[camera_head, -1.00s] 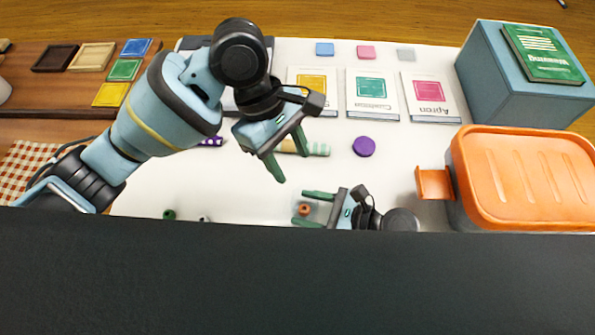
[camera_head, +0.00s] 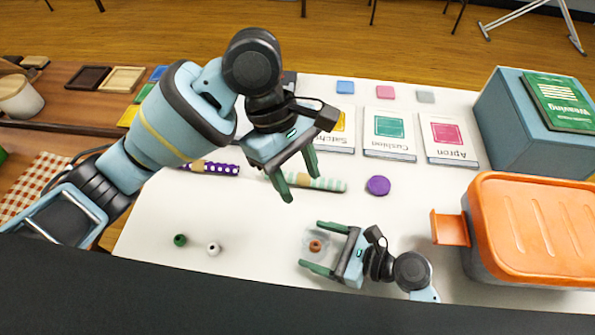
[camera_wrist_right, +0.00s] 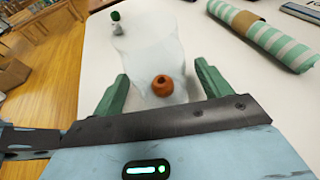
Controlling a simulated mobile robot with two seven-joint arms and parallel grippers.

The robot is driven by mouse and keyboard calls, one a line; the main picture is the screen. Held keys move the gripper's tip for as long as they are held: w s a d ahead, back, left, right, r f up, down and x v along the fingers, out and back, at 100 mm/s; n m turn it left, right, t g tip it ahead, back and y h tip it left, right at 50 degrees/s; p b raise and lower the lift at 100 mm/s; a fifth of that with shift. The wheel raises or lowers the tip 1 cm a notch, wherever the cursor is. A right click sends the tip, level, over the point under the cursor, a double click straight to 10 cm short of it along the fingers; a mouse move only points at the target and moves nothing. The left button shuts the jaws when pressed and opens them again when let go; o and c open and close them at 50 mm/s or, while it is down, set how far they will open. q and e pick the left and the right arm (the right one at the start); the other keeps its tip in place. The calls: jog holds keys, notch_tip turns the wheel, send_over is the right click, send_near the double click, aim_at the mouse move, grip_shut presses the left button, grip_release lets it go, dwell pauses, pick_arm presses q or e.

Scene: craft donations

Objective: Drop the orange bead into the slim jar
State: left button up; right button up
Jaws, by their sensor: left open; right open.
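The orange bead (camera_head: 315,246) shows within the outline of a clear, faint jar (camera_head: 307,235). In the right wrist view the bead (camera_wrist_right: 162,87) sits low against the see-through jar (camera_wrist_right: 146,60); I cannot tell for sure whether it is inside it or in front. My right gripper (camera_head: 312,246) is open, its green fingers on either side of the bead and jar; the wrist view shows gaps between the bead and both fingers (camera_wrist_right: 160,85). My left gripper (camera_head: 300,175) is open and empty, above the green-striped roll (camera_head: 325,184).
A green bead (camera_head: 180,240) and a white bead (camera_head: 213,249) lie to the left. A purple disc (camera_head: 378,186) lies behind my right gripper. An orange-lidded bin (camera_head: 535,225) stands at the right. A purple dotted roll (camera_head: 215,168) lies beyond the clear left-middle table.

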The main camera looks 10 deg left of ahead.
jog(key=shift+v, duration=3.95)
